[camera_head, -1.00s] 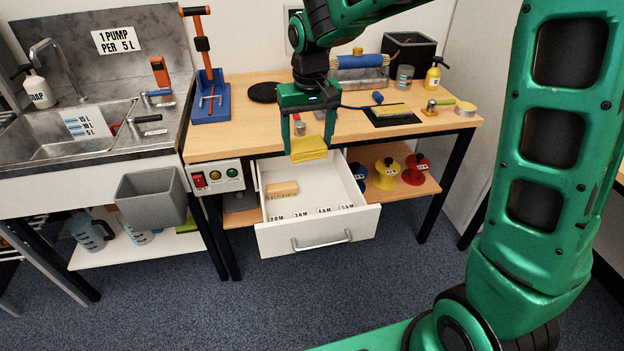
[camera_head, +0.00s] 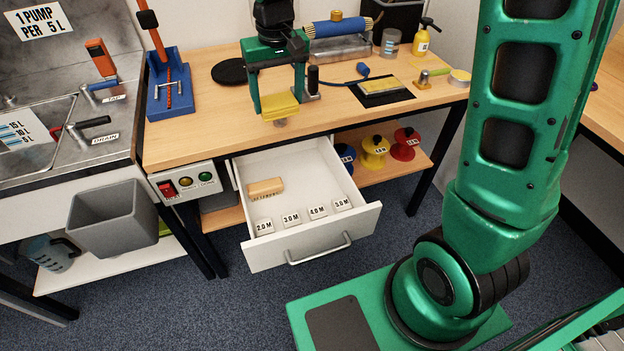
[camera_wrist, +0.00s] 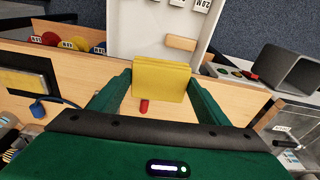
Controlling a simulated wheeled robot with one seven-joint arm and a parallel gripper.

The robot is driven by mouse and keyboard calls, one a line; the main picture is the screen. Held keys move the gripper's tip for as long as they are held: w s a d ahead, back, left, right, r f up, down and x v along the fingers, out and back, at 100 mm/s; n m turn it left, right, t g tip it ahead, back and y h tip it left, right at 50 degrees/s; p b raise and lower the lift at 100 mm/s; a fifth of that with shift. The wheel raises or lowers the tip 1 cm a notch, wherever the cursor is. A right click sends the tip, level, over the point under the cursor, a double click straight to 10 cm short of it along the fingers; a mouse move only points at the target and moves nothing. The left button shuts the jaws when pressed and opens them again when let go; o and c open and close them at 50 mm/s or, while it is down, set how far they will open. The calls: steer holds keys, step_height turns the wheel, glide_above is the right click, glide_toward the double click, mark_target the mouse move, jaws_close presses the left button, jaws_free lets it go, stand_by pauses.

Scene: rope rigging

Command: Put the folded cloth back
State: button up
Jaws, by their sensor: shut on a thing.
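The folded yellow cloth (camera_head: 280,106) is held in my gripper (camera_head: 280,97), just above the front part of the wooden bench top. My gripper is shut on it, with one finger on each side. In the wrist view the cloth (camera_wrist: 161,80) sits between the two green fingers and hides part of the bench edge. The open white drawer (camera_head: 312,240) is below and in front of the gripper. A wooden block (camera_head: 265,187) and several length labels lie in the drawer, and the rest of its floor is bare.
On the bench (camera_head: 205,140), a black pad with a yellow top (camera_head: 384,89) lies to the right and a blue stand with an orange lever (camera_head: 170,90) to the left. Coloured spools (camera_head: 375,150) sit on the shelf below. A grey bin (camera_head: 112,217) hangs at the left.

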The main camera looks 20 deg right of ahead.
steer(key=shift+a, duration=0.25)
steer(key=s+d+f, duration=0.2)
steer(key=s+f, duration=0.4)
steer(key=f, duration=0.3)
steer(key=s+d+f, duration=0.2)
steer(key=s+f, duration=0.3)
steer(key=f, duration=0.4)
steer(key=shift+m, duration=0.3)
steer(key=w+d+f, duration=0.1)
steer(key=w+f, duration=0.1)
steer(key=w, duration=0.1)
steer(key=w+d+f, duration=0.2)
steer(key=w, duration=0.1)
steer(key=w+d+f, duration=0.2)
steer(key=w, duration=0.1)
steer(key=shift+w+d+f, duration=0.15)
steer(key=shift+w+f, duration=0.1)
steer(key=shift+w, duration=0.1)
steer(key=shift+f, duration=2)
steer(key=shift+f, duration=0.1)
steer(key=o, duration=0.6)
steer(key=shift+o, duration=0.2)
